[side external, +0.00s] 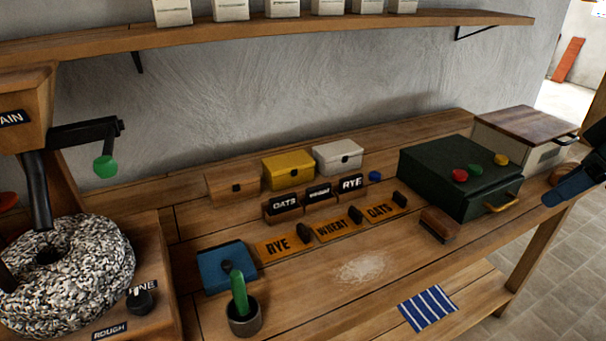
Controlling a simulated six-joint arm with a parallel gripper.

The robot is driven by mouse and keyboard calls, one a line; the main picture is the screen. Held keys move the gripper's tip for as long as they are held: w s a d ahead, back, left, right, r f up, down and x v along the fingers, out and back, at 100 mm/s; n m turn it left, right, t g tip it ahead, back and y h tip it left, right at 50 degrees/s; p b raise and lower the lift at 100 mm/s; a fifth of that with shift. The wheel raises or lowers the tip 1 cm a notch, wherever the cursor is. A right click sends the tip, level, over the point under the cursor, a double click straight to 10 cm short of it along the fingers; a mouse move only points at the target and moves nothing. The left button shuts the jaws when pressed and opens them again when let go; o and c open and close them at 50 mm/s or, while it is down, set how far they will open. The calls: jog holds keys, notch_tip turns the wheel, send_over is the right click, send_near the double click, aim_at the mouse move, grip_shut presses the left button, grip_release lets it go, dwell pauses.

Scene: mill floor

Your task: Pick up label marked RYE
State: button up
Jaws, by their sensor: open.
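Two things read RYE. One is a small black RYE label (351,183) standing in front of the white box. The other is an orange RYE plate (278,246) lying flat at the left of a row, with an orange WHEAT plate (333,230) and an orange OATS plate (380,211). Dark knobs stand on or beside these plates. A black OATS label (285,203) and a middle black label (319,192), too small to read, stand left of the black RYE label. My gripper (568,188) is partly in view at the right edge, open, far from both RYE pieces.
A brown box (232,187), yellow box (289,170) and white box (338,156) stand behind the labels. A green cabinet (440,170) and brush (438,225) stand between my gripper and the labels.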

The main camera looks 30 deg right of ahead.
jog(key=w+a+r+n+g, duration=0.15)
jog(key=w+n, duration=0.65)
jog(key=w, duration=1.3)
jog(key=w+f+n, duration=0.4)
jog(key=w+f, duration=0.2)
jog(key=w, duration=0.3)
jog(key=w+f+n+y, duration=0.1)
jog(key=w+f+n, duration=0.3)
jog(key=w, duration=0.6)
notch_tip(320, 180, down, 3)
jog(key=shift+r, duration=0.15)
jog(key=shift+w+a+g, duration=0.15)
jog(key=shift+g, duration=0.1)
send_over(351, 177)
jog(key=s, duration=0.2)
jog(key=shift+d+f, duration=0.2)
jog(key=shift+f, duration=1.85)
jog(key=shift+d+f, duration=0.2)
jog(key=shift+f, duration=1.85)
